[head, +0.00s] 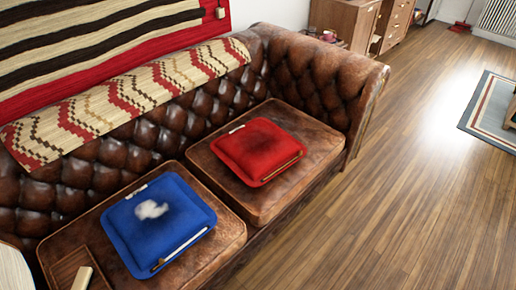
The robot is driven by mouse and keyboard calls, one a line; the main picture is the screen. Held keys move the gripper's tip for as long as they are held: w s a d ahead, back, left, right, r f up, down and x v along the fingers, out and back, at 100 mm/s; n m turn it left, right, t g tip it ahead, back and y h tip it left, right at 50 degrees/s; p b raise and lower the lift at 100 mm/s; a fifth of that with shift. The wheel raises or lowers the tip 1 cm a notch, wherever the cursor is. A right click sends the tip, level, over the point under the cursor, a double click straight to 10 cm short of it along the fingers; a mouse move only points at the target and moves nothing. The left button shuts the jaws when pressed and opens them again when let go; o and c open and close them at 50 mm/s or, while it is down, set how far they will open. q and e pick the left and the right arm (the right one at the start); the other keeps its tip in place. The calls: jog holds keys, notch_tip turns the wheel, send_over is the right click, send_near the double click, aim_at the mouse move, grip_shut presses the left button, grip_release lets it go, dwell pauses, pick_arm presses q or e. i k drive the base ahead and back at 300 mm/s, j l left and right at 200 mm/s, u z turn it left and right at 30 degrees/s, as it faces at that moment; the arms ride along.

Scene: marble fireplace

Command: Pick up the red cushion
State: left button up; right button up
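The red cushion (258,150) lies flat on the right-hand seat of a brown leather sofa (222,186). It is square with a dark patch in its middle. A thin stick-like item lies along its front right edge, and a small white item lies at its back left edge. A blue cushion (180,235) with a white fluffy patch lies on the seat to the left, apart from the red one. Neither of my grippers shows in the head view.
The tufted sofa back and right arm (345,85) rise behind and beside the red cushion. A patterned blanket (130,95) drapes over the back. A wooden cabinet (345,20) stands beyond. The wooden floor (400,200) at right is clear up to a rug (480,125).

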aim_at(257, 150)
jog(key=l+u, duration=0.1)
jog(key=u, duration=0.6)
jog(key=l+u, duration=0.4)
jog(key=k+l+u, duration=0.15)
jog(key=l+u, duration=0.2)
jog(key=l, duration=0.2)
jog(key=k+l+u, duration=0.15)
jog(key=l+u, duration=0.25)
jog(key=k+l, duration=0.15)
jog(key=l, duration=0.2)
jog(key=k+l, duration=0.2)
jog(key=l, duration=0.2)
jog(key=k+l+u, duration=0.1)
jog(key=l, duration=0.25)
jog(key=k+l, duration=0.25)
jog(key=k+l+u, duration=0.1)
jog(key=l, duration=0.35)
jog(key=k, duration=0.1)
